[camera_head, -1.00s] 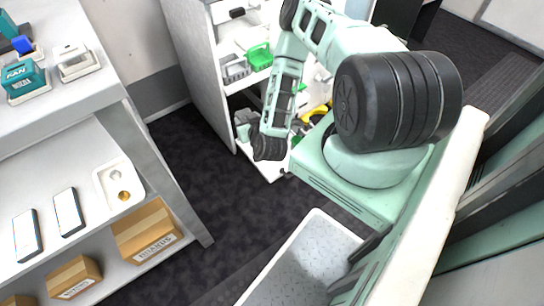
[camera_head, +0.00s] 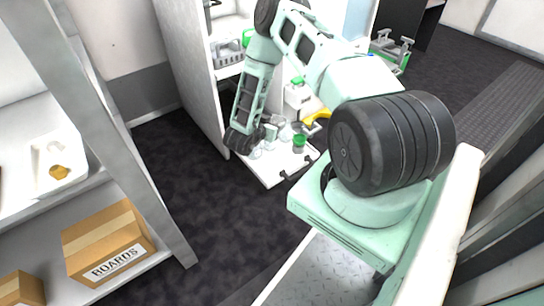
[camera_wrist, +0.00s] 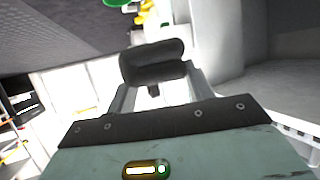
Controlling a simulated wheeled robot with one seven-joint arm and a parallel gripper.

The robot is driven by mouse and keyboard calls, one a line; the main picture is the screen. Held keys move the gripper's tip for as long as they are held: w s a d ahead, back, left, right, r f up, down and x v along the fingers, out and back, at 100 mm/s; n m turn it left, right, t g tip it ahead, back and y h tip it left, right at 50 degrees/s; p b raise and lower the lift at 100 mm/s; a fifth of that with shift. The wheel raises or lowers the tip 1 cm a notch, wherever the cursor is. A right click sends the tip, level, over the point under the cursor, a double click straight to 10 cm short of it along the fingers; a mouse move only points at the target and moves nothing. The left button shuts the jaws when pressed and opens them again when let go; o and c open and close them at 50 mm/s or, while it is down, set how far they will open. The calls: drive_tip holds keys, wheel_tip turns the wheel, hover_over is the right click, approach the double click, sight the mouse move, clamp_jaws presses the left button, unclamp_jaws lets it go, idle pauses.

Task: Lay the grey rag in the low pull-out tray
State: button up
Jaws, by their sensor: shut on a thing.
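In the wrist view my gripper (camera_wrist: 153,80) is shut on a dark grey, rounded bundle (camera_wrist: 152,60), which looks like the grey rag. In the head view the fingers and the bundle are hidden behind the dark end of my arm, at the left side of the low tray. The low pull-out tray (camera_head: 270,174) is a white board sticking out from the bottom of the white cabinet, with dark handle parts at its front edge. Several small clear or grey vessels and a green cup (camera_head: 299,141) stand on it. I cannot tell whether the bundle touches the tray.
The white cabinet's side panel (camera_head: 188,70) rises left of the tray. A grey rack (camera_head: 15,120) with a cardboard box (camera_head: 108,243) stands at the left. A yellow thing (camera_head: 317,117) and a white jug (camera_head: 297,95) are behind the tray. Dark floor (camera_head: 190,170) lies clear between.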

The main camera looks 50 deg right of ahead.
sight(273, 164)
wheel_tip(273, 164, down, 18)
drive_tip(key=b, duration=0.9)
drive_tip(key=shift+f, duration=0.2)
drive_tip(key=o, duration=1)
drive_tip(key=shift+r, duration=0.15)
drive_tip(key=shift+p+v, duration=3.25)
drive_tip(key=shift+v, duration=2.75)
drive_tip(key=shift+w, duration=0.1)
